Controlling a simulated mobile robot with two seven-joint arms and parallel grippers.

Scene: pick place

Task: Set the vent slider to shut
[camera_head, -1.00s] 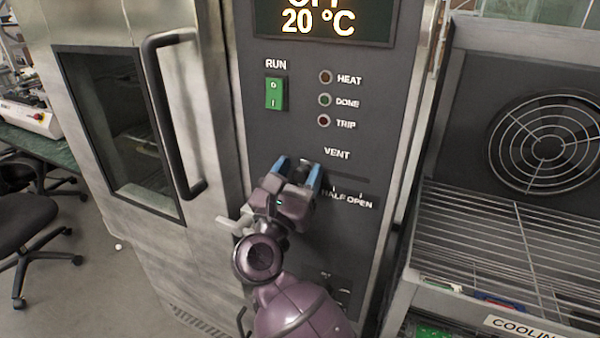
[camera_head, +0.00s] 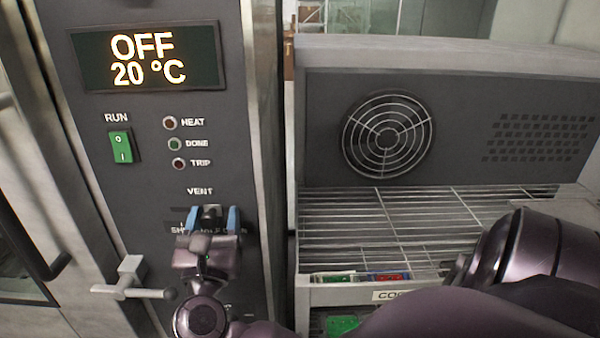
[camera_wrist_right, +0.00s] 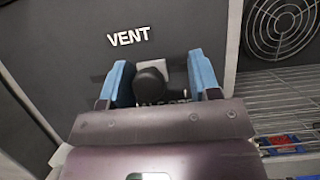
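The vent slider's dark knob (camera_head: 211,212) is below the VENT label on the grey oven panel (camera_head: 150,205). My right gripper (camera_head: 213,219) is at the panel with its blue fingers apart, one on each side of the knob. The gripper covers much of the slot and scale. Part of SHUT shows to its left and part of HALF OPEN behind it. My left gripper is out of view.
A door latch handle (camera_head: 130,284) sticks out at the gripper's lower left. A green RUN switch (camera_head: 121,146) and a display (camera_head: 148,57) reading OFF 20 °C are above. A cooling rack (camera_head: 395,215) with a fan (camera_head: 387,135) stands to the right, behind my arm.

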